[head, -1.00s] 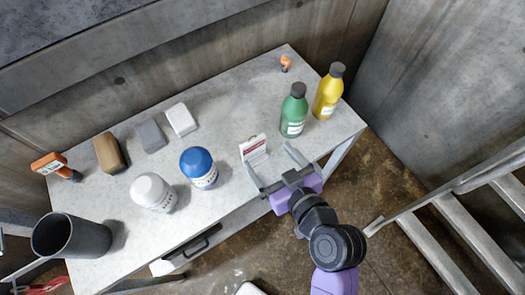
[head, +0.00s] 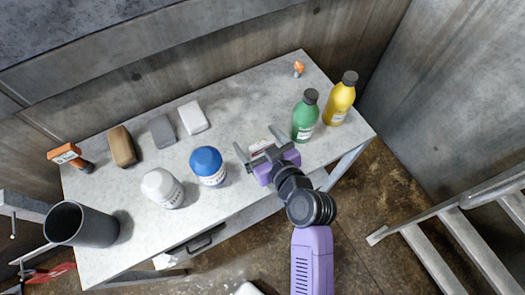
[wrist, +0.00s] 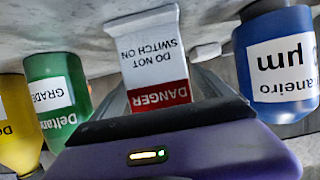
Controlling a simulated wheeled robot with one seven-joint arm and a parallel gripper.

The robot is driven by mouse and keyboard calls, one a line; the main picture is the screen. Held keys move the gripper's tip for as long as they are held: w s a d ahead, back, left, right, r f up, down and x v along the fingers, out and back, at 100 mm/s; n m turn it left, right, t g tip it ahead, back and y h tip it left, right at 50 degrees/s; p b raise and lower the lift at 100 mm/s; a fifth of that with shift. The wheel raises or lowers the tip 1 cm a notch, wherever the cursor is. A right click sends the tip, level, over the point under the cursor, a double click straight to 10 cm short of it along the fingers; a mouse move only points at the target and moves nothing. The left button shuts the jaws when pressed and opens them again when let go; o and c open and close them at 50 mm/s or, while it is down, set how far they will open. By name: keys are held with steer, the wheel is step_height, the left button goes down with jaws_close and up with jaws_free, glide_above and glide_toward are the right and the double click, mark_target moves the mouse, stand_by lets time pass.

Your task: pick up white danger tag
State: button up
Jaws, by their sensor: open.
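The white danger tag (wrist: 150,50) stands on the table, with a red DANGER band and the words DO NOT SWITCH ON. It appears upside down in the wrist view, straight in front of my gripper. In the head view the tag (head: 261,146) is mostly hidden by my gripper. My gripper (head: 258,142) is open, with one finger on each side of the tag. I cannot tell whether either finger touches it.
A blue-capped bottle (head: 207,165) and a white bottle (head: 162,188) stand left of my gripper. Green (head: 304,118) and yellow (head: 340,100) bottles stand to its right. The table's back middle is clear.

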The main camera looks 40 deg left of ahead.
steer(key=c, duration=1.5)
steer(key=shift+o, duration=0.2)
steer(key=shift+r, duration=0.1)
